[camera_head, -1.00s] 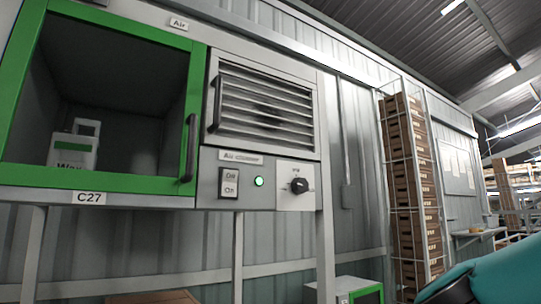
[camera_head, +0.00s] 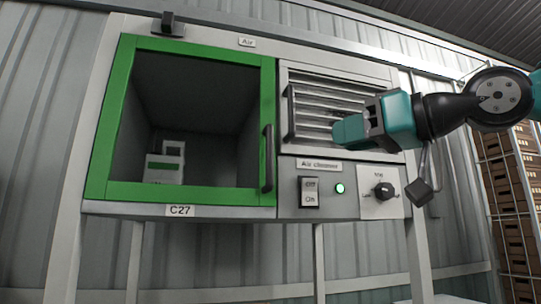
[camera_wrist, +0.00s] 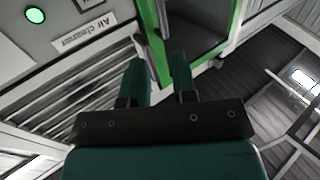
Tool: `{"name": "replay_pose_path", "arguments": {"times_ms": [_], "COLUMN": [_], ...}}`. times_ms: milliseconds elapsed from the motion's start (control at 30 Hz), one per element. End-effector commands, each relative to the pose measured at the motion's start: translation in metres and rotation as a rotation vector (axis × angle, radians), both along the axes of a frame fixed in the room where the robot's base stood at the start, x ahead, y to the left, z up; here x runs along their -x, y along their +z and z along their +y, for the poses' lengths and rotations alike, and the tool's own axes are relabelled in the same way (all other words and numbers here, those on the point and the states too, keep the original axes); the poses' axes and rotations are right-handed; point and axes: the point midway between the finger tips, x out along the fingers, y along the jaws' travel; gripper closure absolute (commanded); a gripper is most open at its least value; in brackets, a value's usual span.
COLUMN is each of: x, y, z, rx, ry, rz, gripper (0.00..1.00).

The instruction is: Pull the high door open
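The high door (camera_head: 265,85) has a green frame and closes the dark cabinet marked C27, left of centre in the head view. Its dark upright handle (camera_head: 267,158) is on the right side of the frame. My gripper (camera_head: 345,132) is in front of the louvred panel, right of the door handle. In the wrist view its two teal fingers (camera_wrist: 160,75) stand apart, with nothing visibly clamped. A dark bar handle (camera_wrist: 153,35) lies just beyond the fingertips there, near the green frame (camera_wrist: 232,28); I cannot tell which handle it is.
The louvred panel (camera_head: 325,92) has its own dark handle (camera_head: 291,112). Below are an Off/On switch (camera_head: 310,192), a lit green lamp (camera_head: 340,188) and a knob (camera_head: 383,191). Stacked brown boxes (camera_head: 508,190) are at right.

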Motion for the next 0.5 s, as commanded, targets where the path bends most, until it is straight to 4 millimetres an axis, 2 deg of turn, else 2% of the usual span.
{"name": "replay_pose_path", "arguments": {"times_ms": [500], "x": [-0.071], "y": [0.003], "z": [0.087], "rx": [0.004], "ry": [0.005], "rz": [0.009], "gripper": [0.74]}}
